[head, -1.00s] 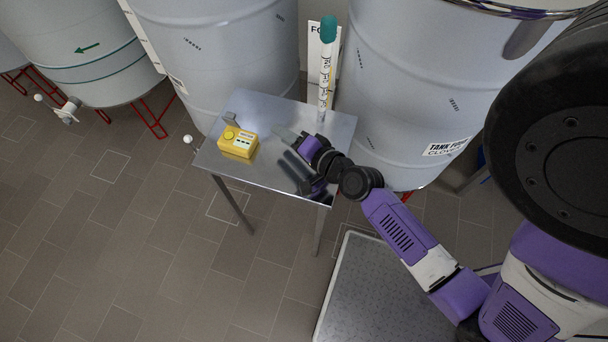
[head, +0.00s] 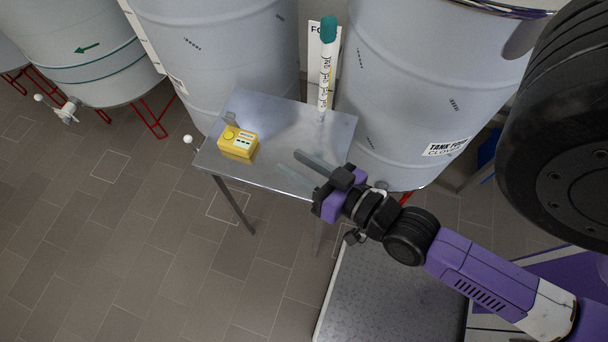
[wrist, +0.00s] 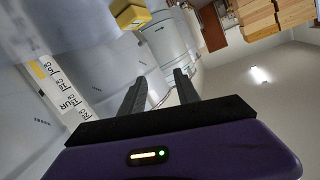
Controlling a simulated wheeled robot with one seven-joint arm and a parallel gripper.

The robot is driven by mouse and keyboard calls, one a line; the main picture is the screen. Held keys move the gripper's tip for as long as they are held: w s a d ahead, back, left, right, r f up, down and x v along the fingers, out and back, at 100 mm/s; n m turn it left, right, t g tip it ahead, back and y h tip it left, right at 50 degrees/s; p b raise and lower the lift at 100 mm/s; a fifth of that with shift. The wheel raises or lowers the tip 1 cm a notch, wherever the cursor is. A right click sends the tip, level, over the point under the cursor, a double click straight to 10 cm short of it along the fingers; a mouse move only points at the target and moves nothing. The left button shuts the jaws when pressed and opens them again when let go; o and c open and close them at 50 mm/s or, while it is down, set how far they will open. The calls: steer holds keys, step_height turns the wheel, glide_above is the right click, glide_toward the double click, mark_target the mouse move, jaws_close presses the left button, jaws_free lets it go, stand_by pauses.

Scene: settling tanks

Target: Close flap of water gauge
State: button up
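The water gauge (head: 238,143) is a small yellow box with a round yellow button and a pale label on top. It sits on the left part of the metal table. A small grey flap (head: 232,118) stands raised at its back edge. My gripper (head: 290,164) is over the table's front right part, to the right of the gauge and apart from it. Its two grey fingers are spread with nothing between them. In the wrist view the fingers (wrist: 160,76) also stand apart, and a yellow block, seemingly the gauge (wrist: 130,14), shows at the top edge.
Large grey tanks (head: 415,80) rise close behind the metal table (head: 270,112). The tabletop between gauge and tube is clear.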

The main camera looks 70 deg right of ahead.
steer(key=s+a+r+n+y, duration=0.2)
steer(key=s+a+r+n, duration=0.1)
steer(key=a+r+n, duration=0.1)
steer(key=shift+s+a+t, duration=0.15)
steer(key=shift+a+t, duration=0.25)
steer(key=shift+a, duration=0.3)
steer(key=shift+r, duration=0.1)
